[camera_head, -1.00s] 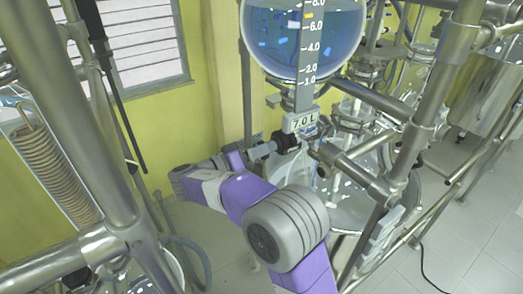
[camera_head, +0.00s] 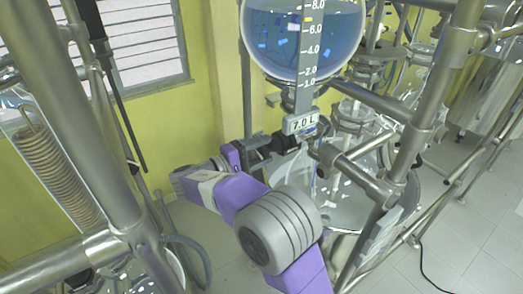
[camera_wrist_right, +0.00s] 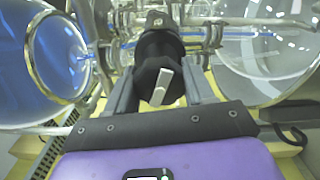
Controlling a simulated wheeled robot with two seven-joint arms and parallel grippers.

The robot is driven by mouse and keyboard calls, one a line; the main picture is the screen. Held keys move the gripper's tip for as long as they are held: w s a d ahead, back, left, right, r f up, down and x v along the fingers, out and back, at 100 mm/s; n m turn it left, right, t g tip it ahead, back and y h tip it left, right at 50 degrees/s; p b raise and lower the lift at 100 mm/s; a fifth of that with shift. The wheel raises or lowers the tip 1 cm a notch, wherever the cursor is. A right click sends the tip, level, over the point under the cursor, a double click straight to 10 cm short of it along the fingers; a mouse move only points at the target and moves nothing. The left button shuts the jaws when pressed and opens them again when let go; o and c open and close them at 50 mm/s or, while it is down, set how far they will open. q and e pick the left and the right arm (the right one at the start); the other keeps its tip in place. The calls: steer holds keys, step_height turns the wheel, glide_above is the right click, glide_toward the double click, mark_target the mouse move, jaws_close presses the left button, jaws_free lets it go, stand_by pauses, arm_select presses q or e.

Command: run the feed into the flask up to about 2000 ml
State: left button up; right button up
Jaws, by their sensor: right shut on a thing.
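A round glass feed vessel (camera_head: 345,42) with blue liquid hangs at the top of the head view, behind a white number scale (camera_head: 309,45). A readout (camera_head: 301,123) below it shows 7.0 L. My right gripper (camera_head: 262,147) is just under the readout, shut on a black valve handle (camera_wrist_right: 160,68). In the right wrist view, the fingers of my right gripper (camera_wrist_right: 160,90) lie on either side of it. Clear glass (camera_head: 302,172) shows below the valve, partly hidden by my arm; I cannot read a level in it. My left gripper is out of view.
Steel frame tubes (camera_head: 430,100) cross the right side, and a thick post (camera_head: 85,130) stands at the left. A coiled condenser (camera_head: 55,165) is at far left. In the wrist view, glass bulbs (camera_wrist_right: 275,55) flank the gripper closely. Floor (camera_head: 470,240) is open at lower right.

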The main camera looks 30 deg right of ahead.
steer(key=n, duration=0.5)
steer(key=shift+n, duration=0.4)
steer(key=n, duration=1)
steer(key=shift+n, duration=0.4)
steer(key=n, duration=0.5)
steer(key=shift+n, duration=0.4)
steer(key=o, duration=1)
steer(key=shift+o, duration=0.2)
steer(key=a, duration=0.7)
steer(key=shift+s+a+b, duration=0.3)
steer(key=shift+b, duration=0.1)
